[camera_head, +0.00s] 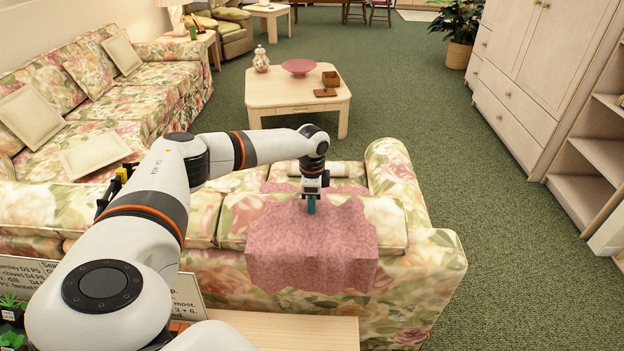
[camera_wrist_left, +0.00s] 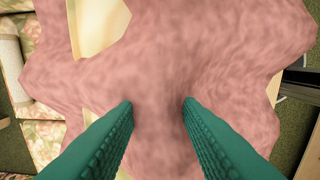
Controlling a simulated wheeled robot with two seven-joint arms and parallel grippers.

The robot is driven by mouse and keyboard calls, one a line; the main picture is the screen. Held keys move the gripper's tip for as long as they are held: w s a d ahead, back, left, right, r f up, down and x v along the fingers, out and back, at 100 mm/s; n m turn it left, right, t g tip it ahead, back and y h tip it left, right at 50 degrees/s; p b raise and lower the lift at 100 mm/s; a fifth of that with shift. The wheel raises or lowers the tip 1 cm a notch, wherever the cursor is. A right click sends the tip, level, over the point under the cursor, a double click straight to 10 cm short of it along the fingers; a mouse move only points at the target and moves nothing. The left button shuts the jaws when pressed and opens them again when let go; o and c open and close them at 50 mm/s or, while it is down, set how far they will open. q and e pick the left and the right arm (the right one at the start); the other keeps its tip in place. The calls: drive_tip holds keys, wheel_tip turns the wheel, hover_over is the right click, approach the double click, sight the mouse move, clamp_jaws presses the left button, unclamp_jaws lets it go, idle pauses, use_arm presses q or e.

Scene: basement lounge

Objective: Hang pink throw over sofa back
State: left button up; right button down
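The pink throw (camera_head: 312,245) lies draped over the back of the near floral sofa (camera_head: 411,250). One part hangs down the side facing me, and another part reaches over the top toward the seat. My left gripper (camera_head: 311,206) points down at the throw near the top of the sofa back. In the left wrist view its teal fingers (camera_wrist_left: 157,104) are apart, with the throw (camera_wrist_left: 225,50) below and between them. A cream patch of sofa (camera_wrist_left: 97,25) shows beside the throw there. Whether the fingertips touch the cloth is unclear. My right gripper is out of view.
A pale roll (camera_head: 340,169) lies on the sofa seat beyond the throw. A wooden table edge (camera_head: 300,331) with a sign and small plants is close in front of me. A coffee table (camera_head: 270,95) stands beyond the sofa. Open green carpet (camera_head: 510,230) is at right.

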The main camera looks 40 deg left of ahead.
use_arm(q)
drive_tip(key=o, duration=0.3)
wheel_tip(320, 180, up, 12)
drive_tip(key=shift+r+b, duration=0.1)
drive_tip(key=shift+b, duration=0.9)
